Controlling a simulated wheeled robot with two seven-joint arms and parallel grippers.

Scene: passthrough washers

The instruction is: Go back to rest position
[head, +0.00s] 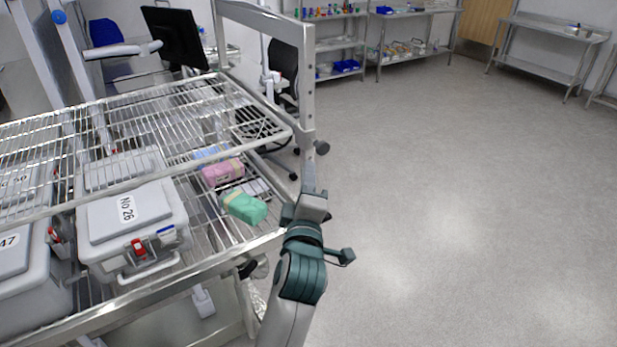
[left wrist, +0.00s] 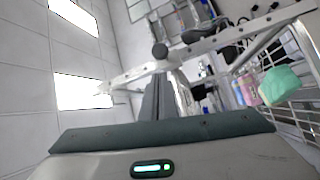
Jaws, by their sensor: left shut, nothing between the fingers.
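My left gripper (head: 312,200) points away from me, just right of the wire rack's right edge in the head view. Its fingers are shut with nothing between them; they also show in the left wrist view (left wrist: 163,100). My right gripper is not in view. A green wrapped bundle (head: 244,207) and a pink one (head: 222,171) lie on the wire rack (head: 215,230), left of the gripper and apart from it. The green bundle also shows at the right of the left wrist view (left wrist: 281,85).
A grey box labelled No 26 (head: 131,218) stands on the rack, with another box (head: 22,265) beside it. A metal post (head: 308,80) rises at the rack's right corner, close beyond the gripper. Open floor (head: 450,200) lies to the right. Shelves (head: 340,45) stand at the back.

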